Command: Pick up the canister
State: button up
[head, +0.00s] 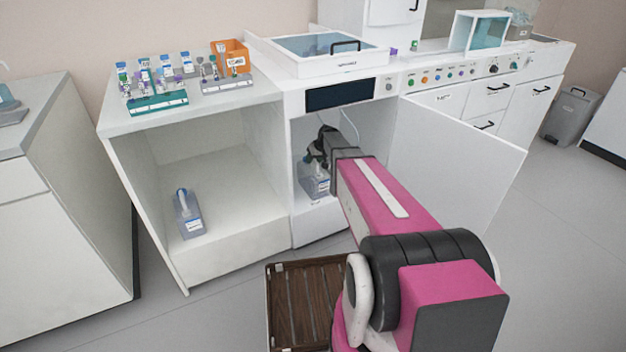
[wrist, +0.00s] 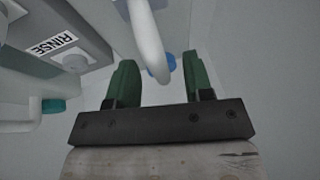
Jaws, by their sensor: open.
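A grey canister (head: 315,186) with a pale label stands inside the open cabinet under the control panel in the head view, partly hidden by my arm. My gripper (head: 318,150) reaches into that cabinet above it. In the wrist view my gripper (wrist: 158,72) has its two green fingers apart, with a white curved handle (wrist: 148,40) between them. A blue cap (wrist: 168,62) shows just behind the handle. I cannot tell whether the fingers touch the handle.
The cabinet door (head: 462,158) stands open to the right of my arm. A grey part labelled RINSE (wrist: 62,42) is close at the left in the wrist view, with a teal cap (wrist: 53,105) below it. A brown slatted tray (head: 305,305) lies below my arm.

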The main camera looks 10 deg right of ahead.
jog(key=shift+w+a+f, duration=0.2)
jog(key=shift+f, duration=0.3)
grip_shut()
jog(key=shift+r, duration=0.2)
